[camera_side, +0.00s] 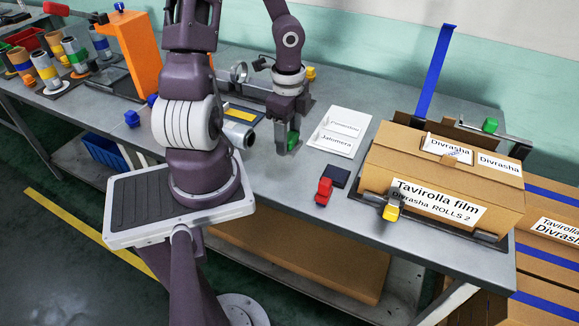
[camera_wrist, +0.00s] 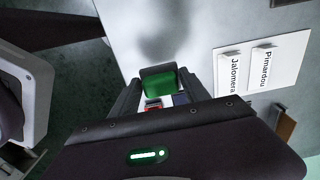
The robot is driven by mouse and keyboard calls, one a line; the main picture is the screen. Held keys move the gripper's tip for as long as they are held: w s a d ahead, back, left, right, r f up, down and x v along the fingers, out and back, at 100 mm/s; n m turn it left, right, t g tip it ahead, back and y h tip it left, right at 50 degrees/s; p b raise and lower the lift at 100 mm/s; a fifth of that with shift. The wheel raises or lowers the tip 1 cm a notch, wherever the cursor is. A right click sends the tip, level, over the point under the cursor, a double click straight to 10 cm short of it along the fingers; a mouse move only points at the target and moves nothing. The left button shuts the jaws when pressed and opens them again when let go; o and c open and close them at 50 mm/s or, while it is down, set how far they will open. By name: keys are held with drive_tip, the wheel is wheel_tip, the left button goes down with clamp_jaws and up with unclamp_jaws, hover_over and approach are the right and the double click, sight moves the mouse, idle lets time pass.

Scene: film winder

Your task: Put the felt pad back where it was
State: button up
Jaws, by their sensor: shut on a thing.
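The felt pad, a green block with a dark edge, is between the fingers of my gripper. It shows in the side view (camera_side: 293,141) and in the wrist view (camera_wrist: 163,82). My gripper (camera_side: 289,136) is shut on it and points down over the middle of the grey table, left of the white label sheet. In the wrist view the fingers (camera_wrist: 160,92) flank the pad on both sides. The fingers hide part of the pad. I cannot tell for sure whether its underside touches the table.
The white label sheet (camera_side: 340,131) lies right of my gripper. A red object (camera_side: 324,191) and a dark square pad (camera_side: 336,176) sit near the front edge. A taped carton (camera_side: 445,190) stands at the right. An orange stand (camera_side: 140,55) and several rolls are at the left.

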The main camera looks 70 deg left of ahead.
sight(289, 172)
wheel_tip(289, 172, down, 8)
drive_tip(key=shift+f, duration=0.1)
idle(0.5)
drive_tip(key=shift+f, duration=0.15)
drive_tip(key=o, duration=1.4)
